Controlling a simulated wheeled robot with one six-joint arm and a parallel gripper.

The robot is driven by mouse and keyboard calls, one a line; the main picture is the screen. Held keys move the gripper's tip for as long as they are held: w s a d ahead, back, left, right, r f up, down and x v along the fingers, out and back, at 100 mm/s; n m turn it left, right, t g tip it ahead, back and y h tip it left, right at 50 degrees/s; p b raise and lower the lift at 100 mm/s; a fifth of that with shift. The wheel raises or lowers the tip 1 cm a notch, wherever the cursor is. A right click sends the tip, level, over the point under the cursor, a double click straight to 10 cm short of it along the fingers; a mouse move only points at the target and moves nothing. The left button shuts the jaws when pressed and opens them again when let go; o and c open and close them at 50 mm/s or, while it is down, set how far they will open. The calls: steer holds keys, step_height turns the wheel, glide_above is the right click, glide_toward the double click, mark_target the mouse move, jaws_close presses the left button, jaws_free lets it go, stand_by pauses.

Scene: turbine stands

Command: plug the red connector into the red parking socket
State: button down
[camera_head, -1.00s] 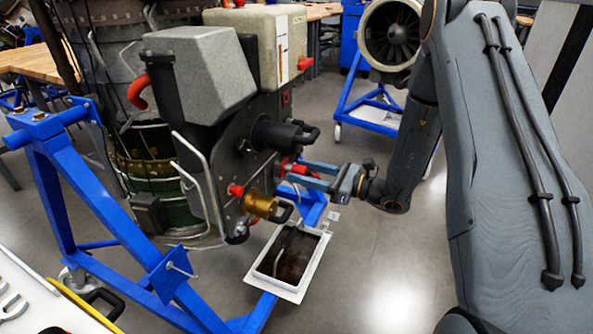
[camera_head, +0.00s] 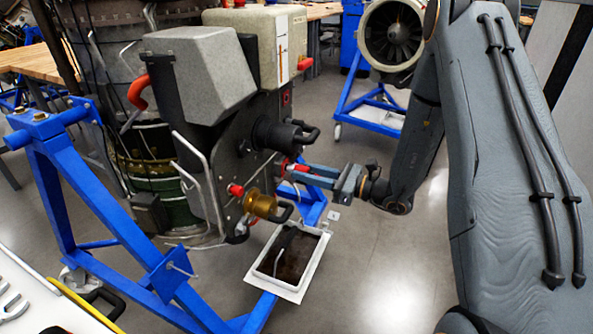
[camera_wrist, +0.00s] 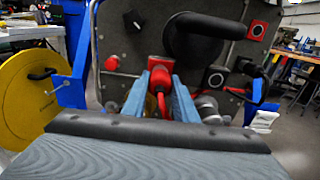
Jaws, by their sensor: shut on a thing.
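My gripper (camera_head: 293,172) is at the dark panel of the engine-side unit. In the wrist view its two blue fingers (camera_wrist: 161,84) are shut on the red connector (camera_wrist: 160,66), with a red cable hanging between them. The connector's far end is against or just short of the panel; I cannot tell whether it is seated. A red-framed square fitting (camera_wrist: 257,30) is at the panel's upper right, also seen in the head view (camera_head: 286,98). Another fitting with a dark round centre (camera_wrist: 216,78) is right of the fingers. I cannot tell which is the red parking socket.
A black plug with a handle (camera_head: 284,135) and a brass one (camera_head: 262,204) stick out of the panel near my gripper. A white-rimmed tray (camera_head: 290,286) lies below. A blue stand (camera_head: 85,190) is at left.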

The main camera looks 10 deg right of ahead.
steer(key=shift+s+d, duration=0.2)
steer(key=shift+d, duration=0.1)
steer(key=shift+p+v, duration=0.3)
steer(key=shift+v, duration=1.1)
steer(key=shift+d, duration=0.1)
steer(key=v, duration=0.3)
steer(key=shift+s+d+p, duration=0.25)
steer(key=shift+d+p, duration=0.05)
steer(key=shift+p, duration=0.05)
steer(key=w+d+r+b, duration=0.2)
steer(key=w+d+r, duration=0.3)
steer(key=w, duration=0.5)
steer(key=w+d+r+b, duration=0.2)
steer(key=w+d+r, duration=0.4)
steer(key=w, duration=0.3)
steer(key=shift+w+d, duration=0.4)
steer(key=shift+d, duration=0.05)
steer(key=b+x, duration=0.1)
steer(key=x, duration=1.2)
steer(key=shift+w+a+b, duration=0.15)
steer(key=shift+a+b, duration=0.15)
steer(key=shift+b, duration=0.1)
